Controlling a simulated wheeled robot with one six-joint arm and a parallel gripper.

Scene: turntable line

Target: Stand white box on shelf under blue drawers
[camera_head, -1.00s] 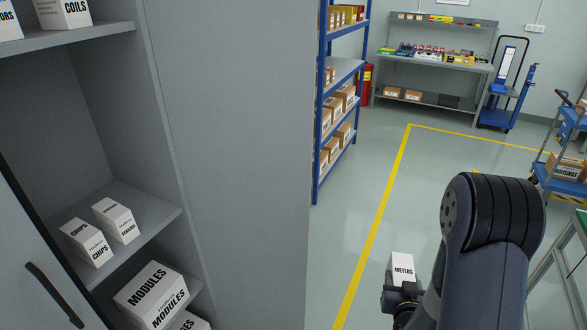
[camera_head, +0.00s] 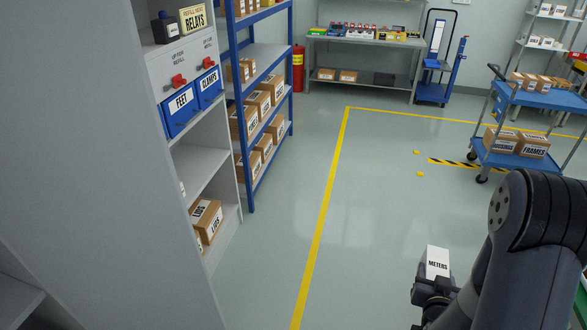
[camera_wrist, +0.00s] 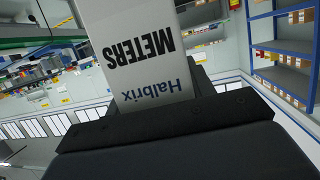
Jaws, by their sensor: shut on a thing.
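My gripper (camera_head: 437,284) is shut on a white box (camera_head: 437,262) labelled METERS, held upright above the floor at the lower right of the head view. In the wrist view the white box (camera_wrist: 153,62) shows large, with METERS and Halbrix printed upside down. Two blue drawers, FEET (camera_head: 180,105) and CLAMPS (camera_head: 208,88), sit in a grey cabinet at the left, well apart from my gripper. The shelf under the blue drawers (camera_head: 200,168) shows at its right part. Its left part is hidden by a grey cabinet side.
The grey cabinet side (camera_head: 90,150) fills the near left. Brown boxes, one marked LIDS (camera_head: 206,220), stand on the bottom shelf. A blue rack (camera_head: 250,150) is behind. A blue trolley (camera_head: 530,100) stands at the right. The floor (camera_head: 370,220) between is clear.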

